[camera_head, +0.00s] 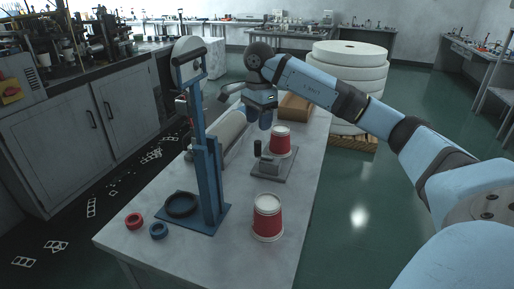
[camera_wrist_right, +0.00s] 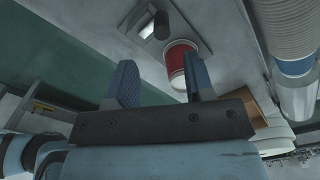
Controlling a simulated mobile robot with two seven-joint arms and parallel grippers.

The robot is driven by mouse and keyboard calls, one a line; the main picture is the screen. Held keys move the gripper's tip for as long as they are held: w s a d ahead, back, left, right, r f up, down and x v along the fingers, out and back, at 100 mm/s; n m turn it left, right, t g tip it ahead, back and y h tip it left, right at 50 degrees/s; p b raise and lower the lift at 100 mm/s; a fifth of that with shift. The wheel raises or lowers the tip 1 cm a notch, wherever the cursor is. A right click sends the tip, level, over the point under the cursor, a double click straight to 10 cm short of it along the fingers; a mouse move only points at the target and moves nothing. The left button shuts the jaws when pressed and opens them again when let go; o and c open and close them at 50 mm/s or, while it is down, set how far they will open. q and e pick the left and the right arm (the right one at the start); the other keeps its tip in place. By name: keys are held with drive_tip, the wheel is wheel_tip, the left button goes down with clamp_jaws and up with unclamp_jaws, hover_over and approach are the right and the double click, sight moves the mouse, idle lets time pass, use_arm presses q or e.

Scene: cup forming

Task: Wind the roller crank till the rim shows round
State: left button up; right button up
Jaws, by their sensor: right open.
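My right gripper (camera_head: 258,112) reaches in over the table and points down, open and empty. In the right wrist view its two blue fingers (camera_wrist_right: 162,85) are spread, with a red cup (camera_wrist_right: 181,58) beyond them. The plate and block also show in the wrist view (camera_wrist_right: 148,22). I cannot make out which part is the crank. My left gripper is out of view.
A tall blue stand (camera_head: 207,170) rises at the table's left. A black ring (camera_head: 181,204), a red ring (camera_head: 134,220) and a blue ring (camera_head: 159,230) lie nearby. Another red cup (camera_head: 268,218) stands in front. A long white cylinder (camera_head: 228,135) and brown box (camera_head: 294,107) lie behind.

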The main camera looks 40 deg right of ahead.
sight(258, 155)
wheel_tip(258, 155, down, 9)
drive_tip(key=shift+w+f, duration=0.1)
drive_tip(key=shift+w, duration=0.05)
clamp_jaws()
